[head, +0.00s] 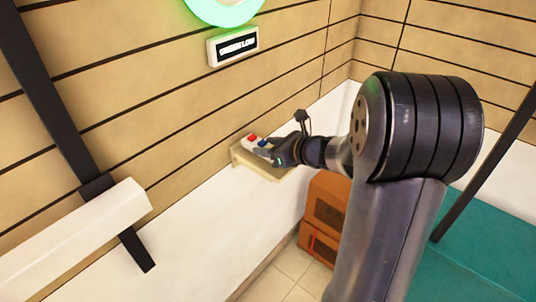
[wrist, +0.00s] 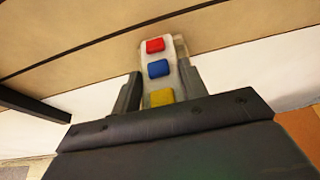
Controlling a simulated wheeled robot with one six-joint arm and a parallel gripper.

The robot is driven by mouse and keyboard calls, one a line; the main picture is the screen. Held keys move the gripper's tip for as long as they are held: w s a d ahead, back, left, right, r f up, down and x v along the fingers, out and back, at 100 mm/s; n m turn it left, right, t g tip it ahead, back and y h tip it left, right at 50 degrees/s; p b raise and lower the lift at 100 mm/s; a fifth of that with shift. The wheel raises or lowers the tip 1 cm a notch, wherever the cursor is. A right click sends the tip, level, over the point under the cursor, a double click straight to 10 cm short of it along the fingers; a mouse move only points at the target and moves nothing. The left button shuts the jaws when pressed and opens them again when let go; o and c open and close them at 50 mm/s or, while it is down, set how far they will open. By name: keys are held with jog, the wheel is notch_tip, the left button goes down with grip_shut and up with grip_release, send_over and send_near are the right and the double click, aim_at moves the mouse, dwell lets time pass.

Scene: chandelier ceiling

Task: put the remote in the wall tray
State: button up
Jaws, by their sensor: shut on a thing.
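The remote (head: 257,141) is pale with red, blue and yellow buttons. My gripper (head: 272,147) is shut on it, and the remote sticks out past the fingertips. In the wrist view the remote (wrist: 158,68) stands between the two dark fingers (wrist: 160,85), its near end hidden by the gripper. The wall tray (head: 241,158) is a small beige ledge on the plank wall. In the head view the remote shows over the tray, and my gripper covers part of the tray's right side. I cannot tell whether the remote touches the tray.
Orange-brown boxes (head: 325,205) stand on the tiled floor below and right of the tray. A white sign (head: 233,46) and a glowing green ring (head: 222,8) are on the wall above. A white bar (head: 75,240) on a dark strap is at left. A teal surface (head: 480,255) is at right.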

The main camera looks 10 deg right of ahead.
jog(key=shift+f, duration=1.3)
jog(key=shift+f, duration=0.1)
jog(key=shift+f+b, duration=0.15)
jog(key=shift+b, duration=0.2)
jog(key=o, duration=1.1)
jog(key=shift+o, duration=0.2)
jog(key=shift+r+p, duration=0.25)
jog(key=shift+p, duration=0.05)
jog(key=shift+s+d+r, duration=0.2)
jog(key=shift+d, duration=0.05)
jog(key=v, duration=1.1)
jog(key=shift+s, duration=0.2)
